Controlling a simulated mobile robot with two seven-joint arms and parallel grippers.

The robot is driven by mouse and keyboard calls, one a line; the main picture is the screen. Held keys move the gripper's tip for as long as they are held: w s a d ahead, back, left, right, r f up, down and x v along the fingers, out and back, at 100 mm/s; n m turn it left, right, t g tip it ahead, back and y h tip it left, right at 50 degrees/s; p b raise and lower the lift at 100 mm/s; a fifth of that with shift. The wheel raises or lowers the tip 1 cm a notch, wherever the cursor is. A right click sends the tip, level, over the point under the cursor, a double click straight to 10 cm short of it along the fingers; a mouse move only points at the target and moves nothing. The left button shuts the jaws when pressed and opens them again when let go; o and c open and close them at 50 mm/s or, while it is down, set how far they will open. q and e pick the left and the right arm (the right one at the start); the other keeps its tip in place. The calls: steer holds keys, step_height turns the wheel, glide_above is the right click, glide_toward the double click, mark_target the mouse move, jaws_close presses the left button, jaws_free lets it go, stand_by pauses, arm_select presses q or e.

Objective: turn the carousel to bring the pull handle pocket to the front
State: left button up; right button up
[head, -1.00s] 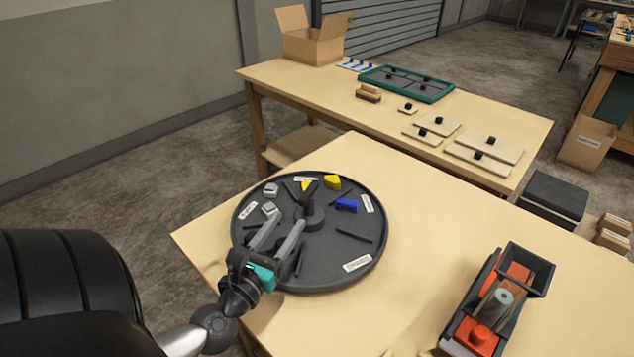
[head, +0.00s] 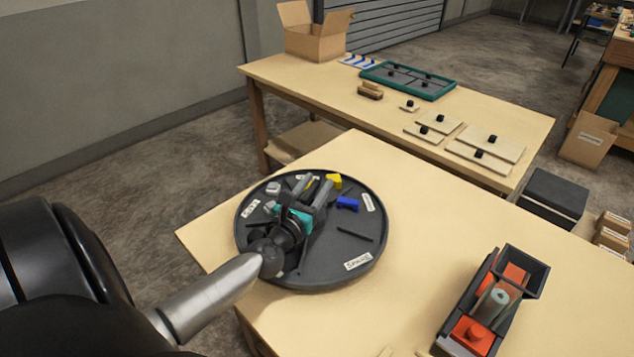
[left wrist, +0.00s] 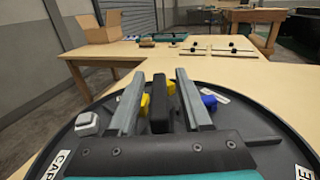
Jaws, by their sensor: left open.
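The carousel (head: 335,271) is a round dark tray on the near table, split by thin raised ribs, with white labels at its rim. The front label (head: 358,261) seems to read "SPARE". A blue piece (head: 347,204) lies at the back right, a yellow piece (head: 334,181) at the back, and a pale grey piece (head: 273,188) at the back left. I cannot tell which pocket is the pull handle's. My left gripper (head: 316,186) is open over the carousel's middle. In the left wrist view, a dark upright part (left wrist: 160,106) stands between its fingers, with no clear contact.
A dark bin (head: 526,268) with orange parts and a grey-green cylinder stands at the table's right. The table between it and the carousel is clear. Behind, another table holds a green-rimmed tray (head: 447,90), knobbed boards (head: 485,155) and a cardboard box (head: 317,40).

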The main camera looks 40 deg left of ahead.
arm_select(q)
steer(key=shift+w+a, duration=0.1)
steer(key=shift+w, duration=0.3)
jaws_close()
stand_by(1.3)
